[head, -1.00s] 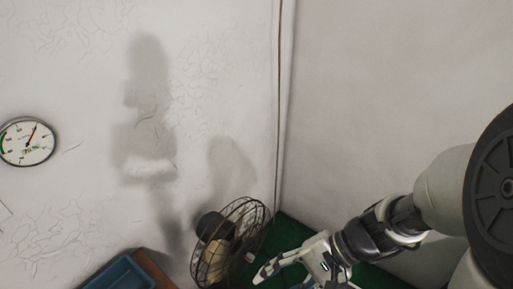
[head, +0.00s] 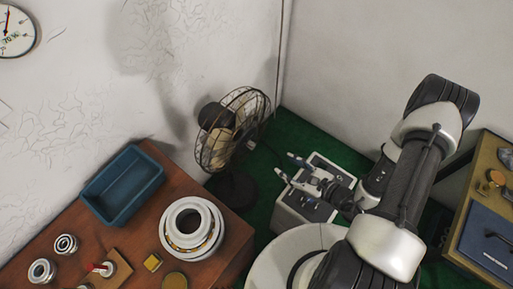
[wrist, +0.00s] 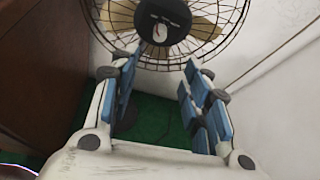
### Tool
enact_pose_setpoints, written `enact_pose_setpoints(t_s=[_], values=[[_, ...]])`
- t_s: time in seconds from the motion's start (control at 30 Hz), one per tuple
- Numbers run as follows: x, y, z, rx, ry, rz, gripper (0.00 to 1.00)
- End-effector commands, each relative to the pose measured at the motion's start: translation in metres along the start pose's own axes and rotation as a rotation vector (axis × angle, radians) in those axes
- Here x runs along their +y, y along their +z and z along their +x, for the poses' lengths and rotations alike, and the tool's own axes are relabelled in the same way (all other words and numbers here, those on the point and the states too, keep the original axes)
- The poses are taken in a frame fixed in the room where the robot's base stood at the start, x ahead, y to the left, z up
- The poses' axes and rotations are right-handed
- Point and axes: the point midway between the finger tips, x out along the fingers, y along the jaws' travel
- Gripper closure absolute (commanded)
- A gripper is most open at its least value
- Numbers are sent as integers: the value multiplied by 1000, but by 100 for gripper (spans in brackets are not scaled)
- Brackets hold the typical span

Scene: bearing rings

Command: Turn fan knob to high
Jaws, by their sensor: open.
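The fan (head: 240,128) has a round wire cage and a dark base, and stands by the wall corner in the head view. A grey box (head: 290,213) with dark fittings on top lies below my gripper. I cannot tell which fitting, if any, is the fan knob.
A brown table (head: 227,250) at left holds a blue tray (head: 125,190), a large white bearing ring (head: 191,228) and smaller rings. Green floor (head: 292,130) shows between the fan and the wall. A gauge (head: 17,32) hangs at upper left.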

Motion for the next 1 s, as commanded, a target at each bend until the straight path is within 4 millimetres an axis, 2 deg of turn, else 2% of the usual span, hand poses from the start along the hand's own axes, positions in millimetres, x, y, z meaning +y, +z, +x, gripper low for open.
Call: enact_pose_setpoints(t_s=[0.7, 0.83, 1.0], values=[[3, 1, 140, -4, 7, -5, 57], [2, 0, 156, -3, 5, -4, 57], [1, 1, 165, -3, 3, -2, 57]])
